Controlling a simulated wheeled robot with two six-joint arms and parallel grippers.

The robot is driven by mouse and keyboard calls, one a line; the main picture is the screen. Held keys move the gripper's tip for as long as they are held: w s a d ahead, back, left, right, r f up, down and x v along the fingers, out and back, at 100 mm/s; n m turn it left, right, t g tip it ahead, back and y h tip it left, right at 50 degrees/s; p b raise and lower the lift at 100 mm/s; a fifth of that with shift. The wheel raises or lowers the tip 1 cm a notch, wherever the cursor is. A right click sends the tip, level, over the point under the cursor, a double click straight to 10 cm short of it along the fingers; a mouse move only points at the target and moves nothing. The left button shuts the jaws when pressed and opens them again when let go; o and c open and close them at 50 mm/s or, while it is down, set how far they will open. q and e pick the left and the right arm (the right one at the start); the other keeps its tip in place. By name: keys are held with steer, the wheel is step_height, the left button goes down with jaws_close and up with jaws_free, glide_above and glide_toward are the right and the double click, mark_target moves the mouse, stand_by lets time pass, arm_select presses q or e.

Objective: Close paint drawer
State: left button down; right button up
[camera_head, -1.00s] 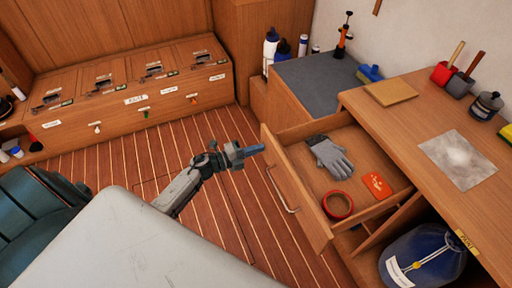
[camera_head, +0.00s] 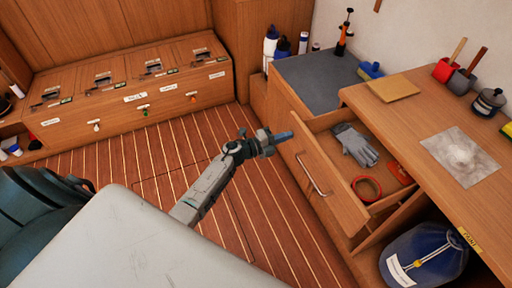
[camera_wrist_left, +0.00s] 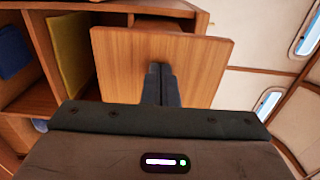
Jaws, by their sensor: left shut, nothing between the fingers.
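The paint drawer (camera_head: 329,186) is part of the wooden workbench at the right and stands partly open. Its front panel has a metal bar handle (camera_head: 312,175). Inside lie a grey glove (camera_head: 357,146), a red-rimmed round container (camera_head: 366,188) and an orange packet (camera_head: 400,172). My left gripper (camera_head: 284,136) is shut and empty, at the far end of the drawer front. In the left wrist view my shut fingers (camera_wrist_left: 161,84) overlap the wooden drawer front (camera_wrist_left: 115,65); I cannot tell whether they touch it. My right gripper is not in view.
A yellow paint label (camera_head: 468,240) sits on the bench edge above a blue bag (camera_head: 425,258) in an open shelf. A grey-topped cabinet (camera_head: 318,78) stands beyond the drawer. The striped floor (camera_head: 150,160) is clear. Lidded lockers (camera_head: 135,100) line the back.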

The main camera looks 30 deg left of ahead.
arm_select(q)
steer(key=b, duration=0.2)
glide_toward(333, 119)
steer(key=b+x, duration=0.1)
steer(key=x, duration=0.1)
steer(key=f+b+x, duration=0.1)
steer(key=x, duration=0.1)
steer(key=shift+d, duration=0.1)
steer(key=b+x, duration=0.2)
steer(key=x, duration=0.3)
steer(key=shift+w, duration=0.15)
steer(key=shift+w+d+b, duration=0.15)
steer(key=shift+d+b, duration=0.05)
steer(key=shift+b, duration=0.1)
steer(key=shift+w+r, duration=0.1)
steer(key=shift+r, duration=0.25)
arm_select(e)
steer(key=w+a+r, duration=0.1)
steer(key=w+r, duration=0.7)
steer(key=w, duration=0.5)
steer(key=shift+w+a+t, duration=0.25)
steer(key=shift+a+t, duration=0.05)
